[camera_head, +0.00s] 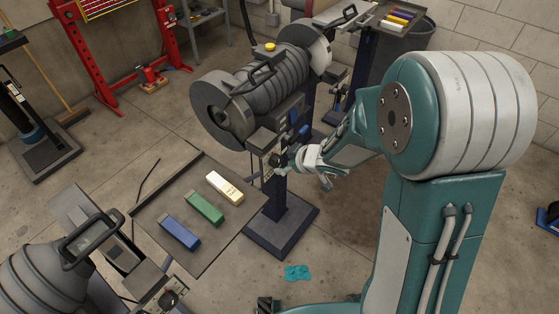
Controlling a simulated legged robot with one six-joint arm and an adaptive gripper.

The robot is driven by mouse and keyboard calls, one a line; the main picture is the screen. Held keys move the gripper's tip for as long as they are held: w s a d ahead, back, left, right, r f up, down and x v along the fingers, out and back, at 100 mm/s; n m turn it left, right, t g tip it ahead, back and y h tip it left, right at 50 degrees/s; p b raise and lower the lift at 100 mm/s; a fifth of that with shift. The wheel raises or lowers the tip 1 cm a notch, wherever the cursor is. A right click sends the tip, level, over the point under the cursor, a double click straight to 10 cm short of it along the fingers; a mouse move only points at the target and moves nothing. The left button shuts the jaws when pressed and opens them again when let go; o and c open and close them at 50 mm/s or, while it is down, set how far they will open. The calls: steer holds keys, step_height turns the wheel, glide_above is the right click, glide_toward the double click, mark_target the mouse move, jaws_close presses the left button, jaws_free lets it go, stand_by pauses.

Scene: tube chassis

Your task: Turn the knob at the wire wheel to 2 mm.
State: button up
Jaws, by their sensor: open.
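A grey grinding machine (270,85) with a ribbed motor body stands on a dark blue pedestal in the middle. A grey wheel housing (215,108) is at its near left end; I cannot clearly make out wire bristles. A small dark knob (275,160) seems to sit on the bracket below the machine's right front side. Its scale and setting are too small to read. My gripper (287,164) is open, beside this knob at the bracket. I cannot tell whether the fingers touch the knob, as they partly overlap it.
A dark tray (160,205) with blue, green and white bars is left of the pedestal. A second machine (45,275), with its own knob (168,298), stands at lower left. A teal rag (297,272) lies on the floor. A red frame (85,50) stands at the back left.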

mark_target(279, 162)
steer(key=x, duration=0.4)
steer(key=shift+s+a+r, duration=0.1)
steer(key=shift+s+a, duration=0.05)
steer(key=shift+a, duration=0.1)
steer(key=shift+f, duration=0.2)
steer(key=shift+d, duration=0.1)
steer(key=shift+c, duration=0.4)
steer(key=c, duration=1.1)
